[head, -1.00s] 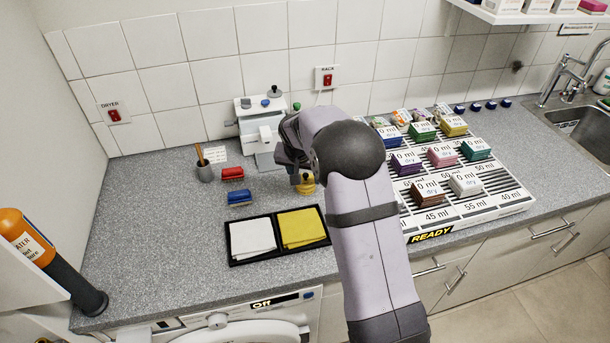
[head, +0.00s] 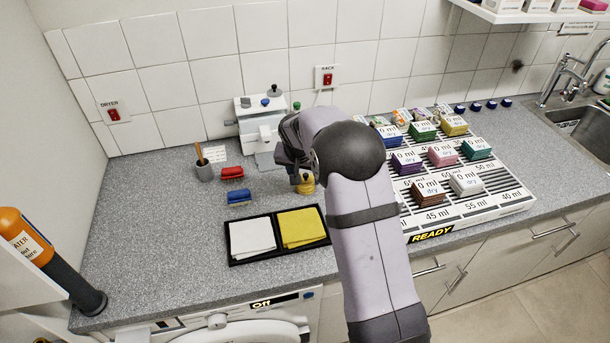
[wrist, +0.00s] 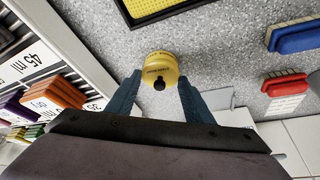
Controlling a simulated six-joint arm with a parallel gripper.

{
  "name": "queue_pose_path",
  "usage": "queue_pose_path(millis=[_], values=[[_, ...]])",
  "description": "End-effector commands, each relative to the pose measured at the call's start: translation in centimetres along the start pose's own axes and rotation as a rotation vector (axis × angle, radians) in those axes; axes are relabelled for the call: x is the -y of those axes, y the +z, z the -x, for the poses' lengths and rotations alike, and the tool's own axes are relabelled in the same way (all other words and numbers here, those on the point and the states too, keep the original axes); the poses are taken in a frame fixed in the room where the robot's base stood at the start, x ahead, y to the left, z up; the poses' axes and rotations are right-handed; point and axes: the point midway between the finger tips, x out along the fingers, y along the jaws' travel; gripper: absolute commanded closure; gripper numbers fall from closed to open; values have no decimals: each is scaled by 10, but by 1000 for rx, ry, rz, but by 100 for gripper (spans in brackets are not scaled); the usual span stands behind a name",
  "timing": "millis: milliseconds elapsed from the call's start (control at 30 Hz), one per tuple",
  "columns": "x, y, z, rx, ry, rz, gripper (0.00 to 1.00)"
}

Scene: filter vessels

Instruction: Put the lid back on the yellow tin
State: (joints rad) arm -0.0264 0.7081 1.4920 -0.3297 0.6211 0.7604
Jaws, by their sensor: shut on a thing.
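The yellow tin (head: 307,187) stands on the grey counter below my gripper in the head view, partly hidden by it. I cannot tell whether the lid is fully seated or slightly raised.
A black tray (head: 232,262) with a white and a yellow cloth lies in front. Blue (head: 239,196) and red (head: 232,173) brushes lie to the left. A white rack (head: 470,213) with coloured stacks stands right. A white apparatus (head: 262,122) is behind.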

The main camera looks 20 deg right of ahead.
Motion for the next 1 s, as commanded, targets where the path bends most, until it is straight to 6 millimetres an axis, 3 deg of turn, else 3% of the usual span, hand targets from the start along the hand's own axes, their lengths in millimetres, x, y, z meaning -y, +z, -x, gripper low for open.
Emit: queue_pose_path(millis=[867, 900, 1000], values=[[0, 0, 0, 0, 0, 0, 74], [0, 0, 0, 0, 0, 0, 51], [0, 0, 0, 0, 0, 0, 31]])
